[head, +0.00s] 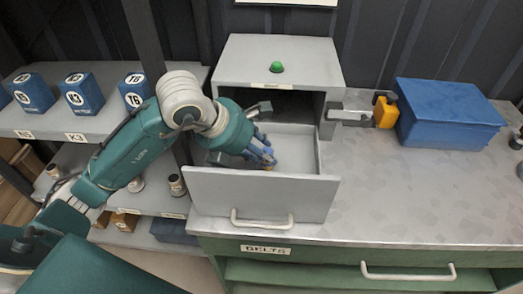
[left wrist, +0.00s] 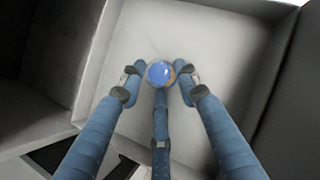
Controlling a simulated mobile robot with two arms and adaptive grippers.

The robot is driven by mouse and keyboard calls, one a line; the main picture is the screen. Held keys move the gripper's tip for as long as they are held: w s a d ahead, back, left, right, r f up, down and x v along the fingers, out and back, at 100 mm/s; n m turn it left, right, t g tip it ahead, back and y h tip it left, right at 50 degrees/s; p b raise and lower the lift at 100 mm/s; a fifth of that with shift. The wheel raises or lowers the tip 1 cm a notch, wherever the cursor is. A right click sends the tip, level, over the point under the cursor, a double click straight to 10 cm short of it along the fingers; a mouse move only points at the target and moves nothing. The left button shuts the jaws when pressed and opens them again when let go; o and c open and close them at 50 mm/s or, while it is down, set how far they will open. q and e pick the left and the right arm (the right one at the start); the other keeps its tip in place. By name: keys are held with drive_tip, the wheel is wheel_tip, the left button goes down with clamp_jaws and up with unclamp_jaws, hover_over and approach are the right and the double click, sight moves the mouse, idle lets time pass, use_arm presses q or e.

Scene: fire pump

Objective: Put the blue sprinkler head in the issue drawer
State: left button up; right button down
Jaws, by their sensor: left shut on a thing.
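The issue drawer (head: 215,197) is pulled out of a grey cabinet (head: 240,60) on the bench. My left gripper (head: 268,158) reaches down inside the drawer from the left. Its blue fingers are closed around the blue sprinkler head (left wrist: 160,73), which shows as a shiny blue round end with a brass-coloured edge between the fingertips. In the left wrist view the pale drawer floor (left wrist: 235,95) lies beneath it; I cannot tell whether the sprinkler head touches the floor. In the head view the fingers mostly hide it. My right gripper is out of view.
The cabinet has a green dome (head: 277,67) on top and a grey bracket with an orange block (head: 384,112) at its right. A blue lidded box (head: 447,112) stands on the bench. Shelves at left hold blue boxes (head: 80,93). The bench front right is clear.

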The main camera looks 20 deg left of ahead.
use_arm(q)
drive_tip(key=o, duration=1)
drive_tip(key=shift+o, duration=1)
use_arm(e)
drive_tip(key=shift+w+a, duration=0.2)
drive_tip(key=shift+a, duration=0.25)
use_arm(q)
drive_tip(key=v, duration=1.2)
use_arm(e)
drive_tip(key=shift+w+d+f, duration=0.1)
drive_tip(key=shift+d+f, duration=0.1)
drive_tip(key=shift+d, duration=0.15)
